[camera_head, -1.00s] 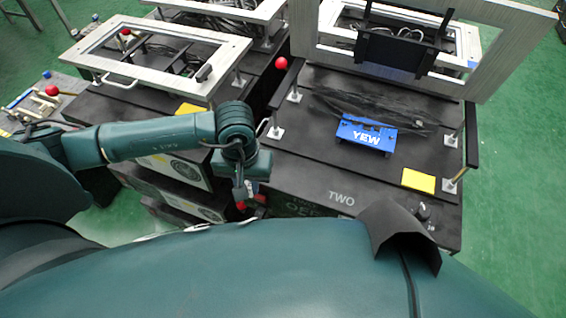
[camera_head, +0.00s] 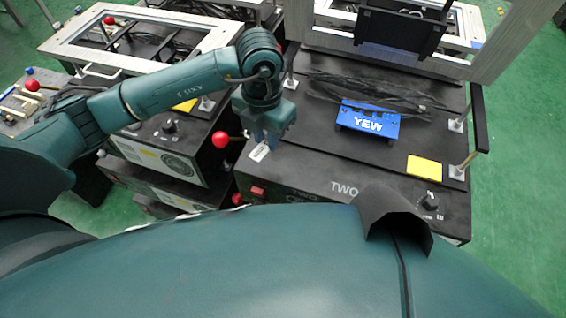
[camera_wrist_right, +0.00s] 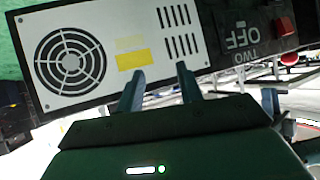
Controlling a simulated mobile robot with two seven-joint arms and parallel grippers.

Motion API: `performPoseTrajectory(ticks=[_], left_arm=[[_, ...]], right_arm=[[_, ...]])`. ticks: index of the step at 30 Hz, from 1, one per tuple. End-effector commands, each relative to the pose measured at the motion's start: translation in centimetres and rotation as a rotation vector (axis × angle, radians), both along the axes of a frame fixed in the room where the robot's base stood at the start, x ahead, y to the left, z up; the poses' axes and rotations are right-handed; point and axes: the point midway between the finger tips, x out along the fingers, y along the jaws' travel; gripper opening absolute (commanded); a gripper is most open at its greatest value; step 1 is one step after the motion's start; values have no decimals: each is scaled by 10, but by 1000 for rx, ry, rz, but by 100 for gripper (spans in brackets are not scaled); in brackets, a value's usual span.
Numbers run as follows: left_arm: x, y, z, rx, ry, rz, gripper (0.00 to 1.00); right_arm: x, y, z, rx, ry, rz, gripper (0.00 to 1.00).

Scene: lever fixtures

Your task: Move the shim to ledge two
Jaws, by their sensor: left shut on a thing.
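My left gripper (camera_head: 268,138) points down at the left front edge of the unit marked TWO (camera_head: 344,188). It is shut on a piece with a red ball knob (camera_head: 220,139) sticking out to its left. The jaws hide the rest of the piece, and I cannot tell whether it is the shim. A blue block marked YEW (camera_head: 368,121) lies on the black top of unit two (camera_head: 320,150), away from the gripper. My right gripper (camera_wrist_right: 160,75) shows in the right wrist view, open, fingers apart with nothing between them, facing a unit's front panel.
A tilted light frame (camera_head: 390,55) stands at the back of unit two. A post with a dark bar (camera_head: 480,120) is at its right. A yellow label (camera_head: 424,166) and a black knob (camera_head: 429,201) are near the front right. Another framed unit (camera_head: 130,45) stands to the left.

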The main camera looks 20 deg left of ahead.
Motion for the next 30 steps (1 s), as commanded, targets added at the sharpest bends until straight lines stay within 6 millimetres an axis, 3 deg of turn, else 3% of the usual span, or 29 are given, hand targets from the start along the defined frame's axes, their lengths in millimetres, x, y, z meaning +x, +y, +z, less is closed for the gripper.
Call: performPoseTrajectory(ticks=[9,15,22,30], left_arm=[[13,-13,17,-8,1,836,1],[17,-18,27,-7,2,1238,1],[19,-20,26,-3,4,1434,1],[18,-19,-20,-1,5,1444,1]], right_arm=[[2,3,-3,13,-20,7,36],[2,5,-5,19,-23,12,36],[2,6,-6,21,-25,17,36],[2,6,-4,19,-27,17,36]])
